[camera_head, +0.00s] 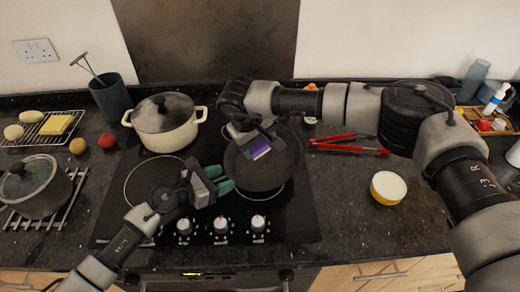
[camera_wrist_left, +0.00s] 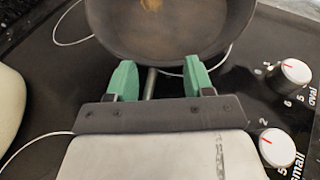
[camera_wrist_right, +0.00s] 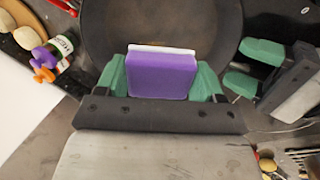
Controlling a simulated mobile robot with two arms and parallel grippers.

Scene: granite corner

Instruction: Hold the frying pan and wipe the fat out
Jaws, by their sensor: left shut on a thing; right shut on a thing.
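The dark frying pan (camera_head: 282,165) sits on the right side of the black hob. It fills the top of the left wrist view (camera_wrist_left: 170,35), where a brownish fat patch (camera_wrist_left: 152,6) shows on its floor. My left gripper (camera_head: 218,180) is shut on the pan's handle (camera_wrist_left: 151,84), at the pan's left side. My right gripper (camera_head: 262,148) is shut on a purple sponge (camera_wrist_right: 162,75) with a white edge, held over the pan. In the right wrist view the sponge hides part of the pan; I cannot tell whether it touches the pan floor.
A cream lidded pot (camera_head: 166,125) stands behind my left gripper. Control knobs (camera_head: 221,224) line the hob's front. Red tongs (camera_head: 345,143) and a yellow-and-white tub (camera_head: 388,187) lie right of the hob. A dark lidded pot (camera_head: 35,183) stands at the left. Counter in front of the tub is clear.

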